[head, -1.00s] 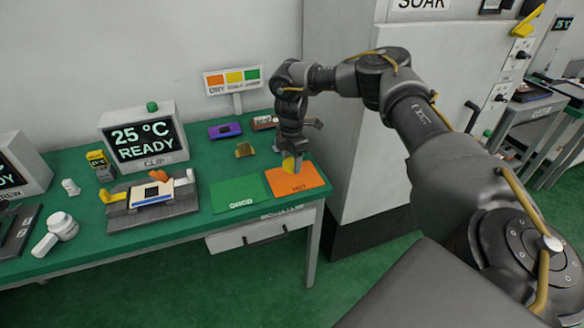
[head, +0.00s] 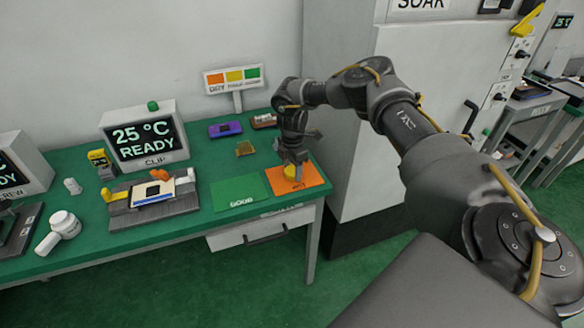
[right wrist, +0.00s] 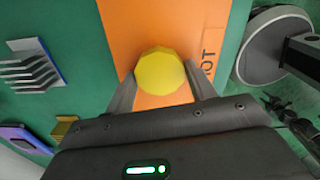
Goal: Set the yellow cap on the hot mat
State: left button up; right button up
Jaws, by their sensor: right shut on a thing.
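The yellow cap (head: 290,172) is over the orange hot mat (head: 312,178) at the right end of the green table. In the right wrist view the yellow cap (right wrist: 160,72) sits between my fingertips, with the orange mat (right wrist: 122,32) behind it. My right gripper (head: 291,166) is shut on the cap from above. The cap is at or very near the mat surface; I cannot tell if it touches. My left gripper is not in view.
A green mat (head: 238,190) lies to the left of the hot mat. A purple device (head: 225,129) and a small brass-coloured part (head: 245,148) lie behind. A clip fixture (head: 152,194) stands further left, before a display (head: 144,137).

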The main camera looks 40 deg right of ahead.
aim_at(292, 171)
jog(key=o, duration=1.1)
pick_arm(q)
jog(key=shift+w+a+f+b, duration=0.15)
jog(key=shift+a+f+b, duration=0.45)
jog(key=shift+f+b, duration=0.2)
pick_arm(e)
notch_tip(292, 171, up, 12)
jog(key=shift+r, duration=0.15)
